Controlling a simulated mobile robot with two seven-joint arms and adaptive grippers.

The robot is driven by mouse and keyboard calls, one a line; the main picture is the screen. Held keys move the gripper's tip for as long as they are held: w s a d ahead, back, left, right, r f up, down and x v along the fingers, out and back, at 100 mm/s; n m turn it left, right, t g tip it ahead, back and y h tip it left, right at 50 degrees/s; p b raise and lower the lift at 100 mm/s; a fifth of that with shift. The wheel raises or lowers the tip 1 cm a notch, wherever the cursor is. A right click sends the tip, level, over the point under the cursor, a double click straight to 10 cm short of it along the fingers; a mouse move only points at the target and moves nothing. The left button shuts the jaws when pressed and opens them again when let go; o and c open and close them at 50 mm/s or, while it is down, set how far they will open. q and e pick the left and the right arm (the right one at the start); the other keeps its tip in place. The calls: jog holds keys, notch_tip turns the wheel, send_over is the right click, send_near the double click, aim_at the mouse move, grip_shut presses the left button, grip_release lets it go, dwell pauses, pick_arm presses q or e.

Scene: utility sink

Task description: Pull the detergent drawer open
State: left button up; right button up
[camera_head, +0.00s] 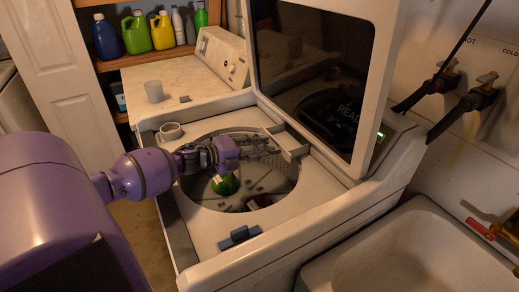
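The white top-loading washer (300,215) stands in the middle with its lid (378,70) raised. What looks like the detergent drawer (292,143) is a light grey piece at the back right rim of the round drum opening. It is small and partly behind my fingers, so I cannot tell how far out it is. My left gripper (268,147) reaches in from the left over the drum, with its fingertips close to this piece. I cannot tell whether they touch it or how far apart the fingers are. My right gripper is not in view.
A green item (225,184) and a dark item (260,201) lie in the drum (245,192). A sink (415,255) stands right; bottles (163,32) line a shelf behind.

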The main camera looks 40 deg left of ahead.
pick_arm(q)
jog(key=v, duration=1.2)
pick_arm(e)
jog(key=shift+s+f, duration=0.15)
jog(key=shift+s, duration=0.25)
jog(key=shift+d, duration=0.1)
